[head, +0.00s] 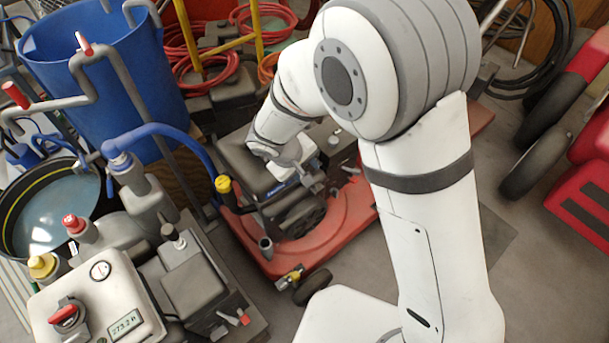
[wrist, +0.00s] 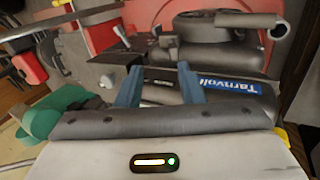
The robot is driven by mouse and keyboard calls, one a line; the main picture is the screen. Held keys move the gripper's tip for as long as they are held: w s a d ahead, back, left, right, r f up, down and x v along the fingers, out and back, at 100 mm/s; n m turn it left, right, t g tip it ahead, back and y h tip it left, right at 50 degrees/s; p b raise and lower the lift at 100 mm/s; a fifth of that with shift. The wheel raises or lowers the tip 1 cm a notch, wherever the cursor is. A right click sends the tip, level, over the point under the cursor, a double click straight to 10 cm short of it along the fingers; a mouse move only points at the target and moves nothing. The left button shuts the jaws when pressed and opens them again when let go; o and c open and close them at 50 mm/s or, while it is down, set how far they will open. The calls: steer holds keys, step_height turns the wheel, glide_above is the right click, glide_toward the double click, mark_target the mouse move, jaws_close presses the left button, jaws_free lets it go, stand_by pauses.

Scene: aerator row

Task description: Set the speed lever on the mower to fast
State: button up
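The mower has a red deck (head: 345,228) and a dark engine block (head: 255,165) in the middle of the head view. My gripper (head: 318,186) is over the engine. The wrist view shows my gripper (wrist: 158,82) with two blue-grey fingers apart and nothing held between them. A small grey bracket-like part (wrist: 168,42) stands beyond the fingertips; I cannot tell whether it is the speed lever. My arm and gripper hide part of the mower's top.
A blue bin (head: 100,75) and a machine with a display (head: 125,322) stand on the left. A curved blue hose (head: 180,135) reaches toward the mower. A red wheeled machine (head: 585,190) is at the right. Bare floor (head: 500,215) lies between it and the mower.

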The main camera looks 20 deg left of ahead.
mark_target(314, 186)
steer(key=shift+n, duration=0.3)
steer(key=f, duration=0.2)
steer(key=w+f+b, duration=0.1)
steer(key=f, duration=0.2)
steer(key=w+f+b, duration=0.1)
steer(key=f, duration=0.2)
steer(key=shift+w+a+f, duration=0.1)
steer(key=shift+f, duration=0.05)
jaws_close()
